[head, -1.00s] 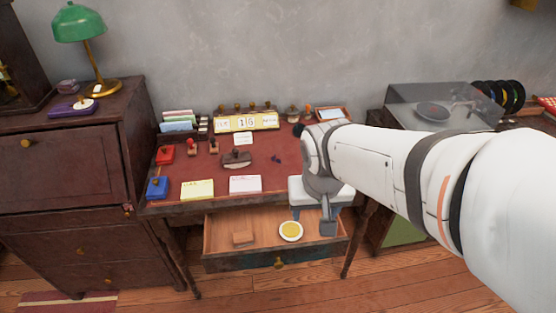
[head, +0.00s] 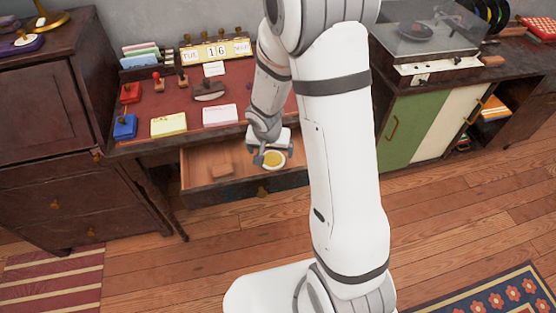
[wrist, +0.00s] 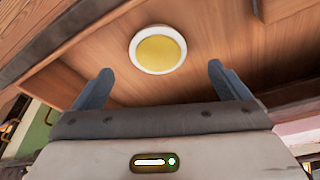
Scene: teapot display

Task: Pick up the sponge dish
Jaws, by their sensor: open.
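The sponge dish is a small round white dish (head: 273,159) with a yellow sponge in it. It sits in the open desk drawer (head: 205,180), towards the right side. In the wrist view the dish (wrist: 158,49) shows at the upper middle, beyond and between my two fingertips. My gripper (head: 270,154) is open and empty in the head view, close to the dish over the drawer. Its fingers (wrist: 160,82) stand wide apart in the wrist view and do not touch the dish.
A small wooden block (head: 220,171) lies in the drawer left of the dish. A green and cream cabinet (head: 420,125) stands at right.

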